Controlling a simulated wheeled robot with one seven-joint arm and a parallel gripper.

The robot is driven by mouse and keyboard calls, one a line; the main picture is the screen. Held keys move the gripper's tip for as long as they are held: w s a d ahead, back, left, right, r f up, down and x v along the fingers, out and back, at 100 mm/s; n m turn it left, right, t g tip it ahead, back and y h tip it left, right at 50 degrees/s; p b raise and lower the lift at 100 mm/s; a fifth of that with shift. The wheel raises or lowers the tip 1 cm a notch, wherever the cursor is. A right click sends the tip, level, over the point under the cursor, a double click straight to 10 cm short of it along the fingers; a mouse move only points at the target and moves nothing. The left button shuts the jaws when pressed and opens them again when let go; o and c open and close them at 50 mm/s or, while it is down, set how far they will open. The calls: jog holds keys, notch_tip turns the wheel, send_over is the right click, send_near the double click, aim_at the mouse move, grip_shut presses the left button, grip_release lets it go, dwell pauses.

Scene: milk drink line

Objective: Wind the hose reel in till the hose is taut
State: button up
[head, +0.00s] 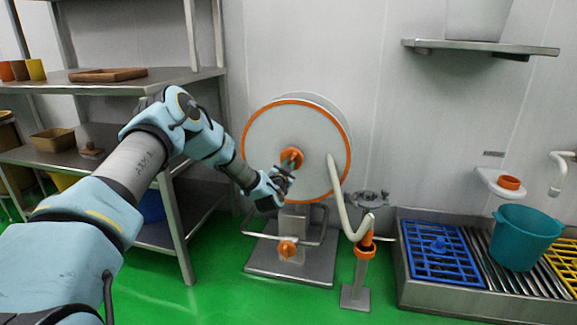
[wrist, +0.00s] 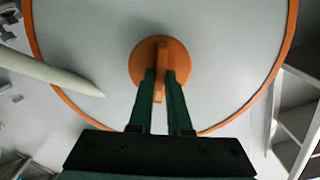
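The hose reel (head: 262,135) is a large pale disc with an orange rim, upright in front of the wall on a grey metal stand. At its centre is an orange hub with a raised grip bar (wrist: 160,58), also seen in the head view (head: 291,157). My gripper (wrist: 160,75) has its dark fingers on both sides of this bar, seemingly shut on it; in the head view it is at the reel's front (head: 284,172). The cream hose (head: 337,190) hangs from the reel's right side, dips in a bend and rises to an orange-topped post (head: 365,250).
Metal shelving (head: 150,85) with pots and trays stands at left, close to my arm. At right, a drain trough (head: 440,296) holds blue and yellow grates and a teal bucket (head: 527,238). A wall shelf (head: 480,47) hangs above. Green floor is open in front.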

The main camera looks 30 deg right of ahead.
grip_shut()
dwell(0.8)
jog(key=shift+n, duration=0.3)
jog(key=shift+n+b, duration=0.9)
jog(key=shift+n, duration=1.7)
jog(key=o, duration=0.6)
grip_release()
jog(key=shift+s+a, duration=0.1)
